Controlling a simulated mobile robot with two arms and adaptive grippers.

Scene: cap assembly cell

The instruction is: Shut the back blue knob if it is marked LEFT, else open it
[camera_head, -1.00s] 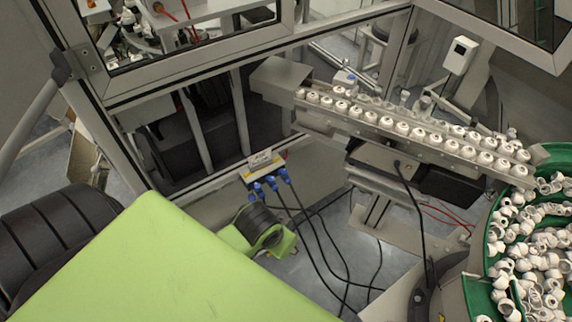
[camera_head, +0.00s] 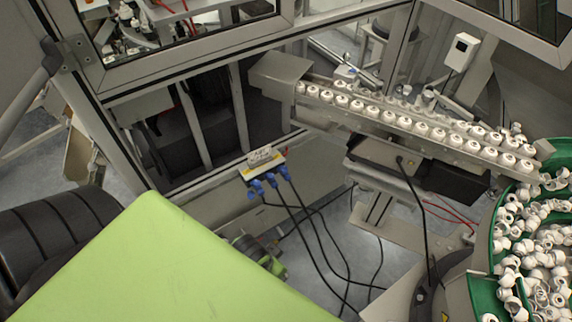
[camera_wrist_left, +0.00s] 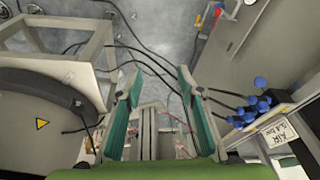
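Several blue knobs or fittings (camera_head: 270,179) sit in a row on a pale manifold with a yellow strip (camera_head: 250,174), low on the machine's frame, with black hoses running from them. They also show at the right of the left wrist view (camera_wrist_left: 261,82). A white label (camera_head: 264,155) stands on the manifold; I cannot read LEFT on any knob, nor tell how the back one is set. My left gripper (camera_wrist_left: 160,82) is open and empty, its two green-sided fingers apart, left of the knobs in the wrist view. In the head view my green arm mostly hides it. My right gripper is not in view.
A rail of white caps (camera_head: 420,128) runs above right of the manifold. A green bowl (camera_head: 485,290) full of white caps stands at the right. Black hoses (camera_head: 315,235) hang across the floor space in front of the manifold. A metal frame post (camera_head: 105,140) stands left.

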